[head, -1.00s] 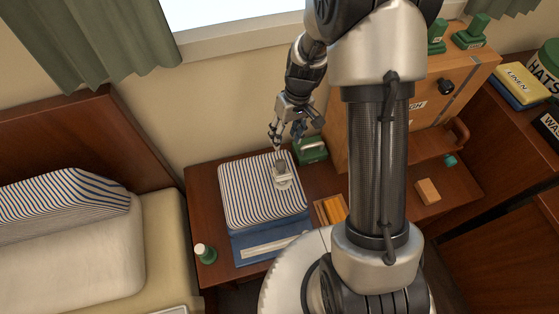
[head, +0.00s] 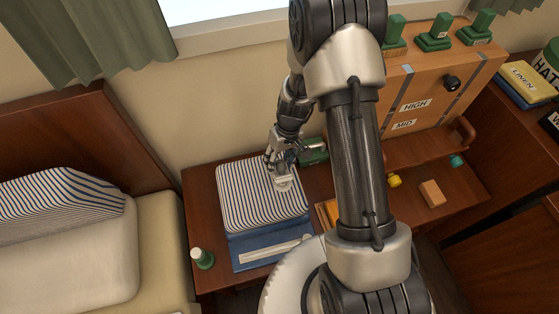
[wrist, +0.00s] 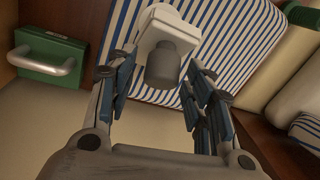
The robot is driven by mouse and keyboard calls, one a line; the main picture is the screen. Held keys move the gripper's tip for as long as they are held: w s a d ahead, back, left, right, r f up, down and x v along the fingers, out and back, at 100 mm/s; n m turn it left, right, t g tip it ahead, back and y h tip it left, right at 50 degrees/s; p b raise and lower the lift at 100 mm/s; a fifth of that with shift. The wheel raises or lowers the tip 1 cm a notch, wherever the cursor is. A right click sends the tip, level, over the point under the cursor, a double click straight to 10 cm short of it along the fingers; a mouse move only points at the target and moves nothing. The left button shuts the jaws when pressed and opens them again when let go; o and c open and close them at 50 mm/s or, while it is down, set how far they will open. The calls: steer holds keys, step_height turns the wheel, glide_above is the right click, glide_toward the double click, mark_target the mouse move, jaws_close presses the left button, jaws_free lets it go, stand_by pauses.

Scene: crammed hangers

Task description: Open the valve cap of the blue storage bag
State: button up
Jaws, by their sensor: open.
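The blue storage bag (head: 262,246) lies on the wooden table, with blue-and-white striped fabric filling most of it. Its valve is a pale square mount with a dark grey cap (wrist: 163,66), seen in the wrist view. In the head view the pale valve (head: 284,184) is at the bag's right side, just below my gripper (head: 278,164). In the wrist view my gripper (wrist: 161,82) is open, with a finger on either side of the cap in the picture. I cannot tell whether the fingers touch it.
A green block with a metal handle (wrist: 48,55) stands beside the bag by the wall. A green bottle with a white top (head: 202,258) is at the table's front left. A wooden block (head: 432,193) lies on the right.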

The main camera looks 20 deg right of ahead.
steer(key=shift+c, duration=0.2)
jaws_close()
stand_by(0.3)
